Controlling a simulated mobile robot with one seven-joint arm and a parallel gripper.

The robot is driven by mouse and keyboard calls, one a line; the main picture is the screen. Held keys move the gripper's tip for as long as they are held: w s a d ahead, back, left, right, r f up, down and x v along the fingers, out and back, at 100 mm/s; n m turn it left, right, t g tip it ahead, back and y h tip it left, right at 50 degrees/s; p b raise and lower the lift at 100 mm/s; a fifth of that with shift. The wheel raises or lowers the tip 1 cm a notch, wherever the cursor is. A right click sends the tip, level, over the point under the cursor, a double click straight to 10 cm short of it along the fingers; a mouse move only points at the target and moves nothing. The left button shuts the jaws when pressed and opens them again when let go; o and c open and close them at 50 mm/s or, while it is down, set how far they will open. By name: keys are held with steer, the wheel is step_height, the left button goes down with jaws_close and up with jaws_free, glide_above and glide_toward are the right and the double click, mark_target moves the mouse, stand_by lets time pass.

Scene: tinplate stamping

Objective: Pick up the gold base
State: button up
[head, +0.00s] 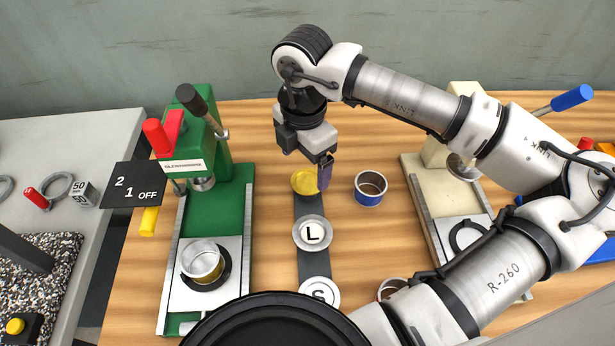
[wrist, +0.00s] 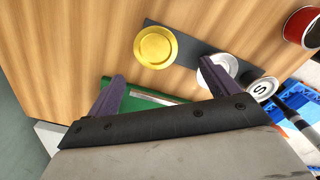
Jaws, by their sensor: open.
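The gold base (head: 304,182) is a shallow round gold dish. It lies at the far end of a dark grey strip (head: 312,236) on the wooden table. In the wrist view the gold base (wrist: 156,46) shows whole, beyond the fingertips. My gripper (head: 325,172) is above the table, close to the base's right side in the head view. In the wrist view my gripper's purple fingers (wrist: 160,75) are spread apart with nothing between them. I cannot tell the exact height above the base.
White discs marked L (head: 312,234) and S (head: 319,292) lie along the strip. A blue can (head: 370,188) stands right of it. A green press (head: 212,215) holding a can (head: 202,262) stands left, a cream press (head: 445,200) right.

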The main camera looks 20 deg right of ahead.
mark_target(305, 182)
steer(key=f, duration=0.1)
steer(key=f+p, duration=0.1)
steer(key=f, duration=0.1)
steer(key=f+p, duration=0.1)
steer(key=shift+w+d+f, duration=0.15)
steer(key=shift+w+f, duration=0.15)
steer(key=shift+f, duration=0.3)
steer(key=shift+f+b, duration=0.25)
steer(key=shift+b, duration=0.4)
stand_by(0.4)
steer(key=c, duration=1.1)
